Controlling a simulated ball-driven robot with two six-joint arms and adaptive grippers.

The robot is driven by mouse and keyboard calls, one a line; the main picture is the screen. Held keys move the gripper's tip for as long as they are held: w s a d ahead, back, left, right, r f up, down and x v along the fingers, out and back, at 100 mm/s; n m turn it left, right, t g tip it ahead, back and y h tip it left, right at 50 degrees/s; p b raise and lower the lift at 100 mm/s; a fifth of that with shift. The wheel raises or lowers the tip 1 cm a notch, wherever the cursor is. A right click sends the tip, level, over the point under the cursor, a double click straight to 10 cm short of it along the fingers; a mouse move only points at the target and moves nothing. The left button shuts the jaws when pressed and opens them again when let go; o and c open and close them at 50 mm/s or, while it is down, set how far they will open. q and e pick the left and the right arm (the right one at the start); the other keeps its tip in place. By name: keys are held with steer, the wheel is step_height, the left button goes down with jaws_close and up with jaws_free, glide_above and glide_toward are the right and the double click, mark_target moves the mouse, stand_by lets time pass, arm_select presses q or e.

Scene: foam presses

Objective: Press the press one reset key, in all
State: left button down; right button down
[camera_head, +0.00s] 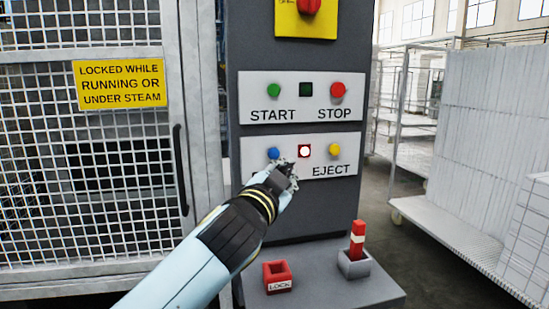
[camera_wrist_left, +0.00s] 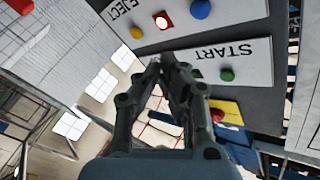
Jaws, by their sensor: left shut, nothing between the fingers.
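The lower white key panel (camera_head: 345,165) holds a blue key (camera_head: 273,153) at left, a lit white lamp in a red square (camera_head: 304,151) in the middle and a yellow key (camera_head: 334,149) over EJECT. Any label under the blue key is hidden by my left gripper (camera_head: 287,166), which is shut and empty, its tip just below and right of the blue key. In the left wrist view the shut fingers (camera_wrist_left: 161,64) point toward the panels, with the blue key (camera_wrist_left: 200,9) at the top edge. Contact cannot be told. My right gripper is not in view.
Above is a panel with a green START key (camera_head: 274,90), a dark square (camera_head: 306,90) and a red STOP key (camera_head: 338,90). A mesh door (camera_head: 80,190) stands left. A red LOCK holder (camera_head: 278,278) and a grey holder with a red-white peg (camera_head: 356,242) sit below.

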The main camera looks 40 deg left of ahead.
mark_target(279, 155)
arm_select(q)
steer(key=shift+w+d+r+m+t, duration=0.3)
steer(key=shift+w+r+t, duration=0.1)
steer(key=shift+r, duration=0.1)
steer(key=shift+a, duration=0.1)
steer(key=w+a, duration=0.2)
steer(key=a, duration=0.1)
steer(key=w+a+b, duration=0.1)
steer(key=w+a, duration=0.2)
steer(key=shift+w+a, duration=0.25)
steer(key=shift+w, duration=0.05)
stand_by(0.3)
stand_by(0.9)
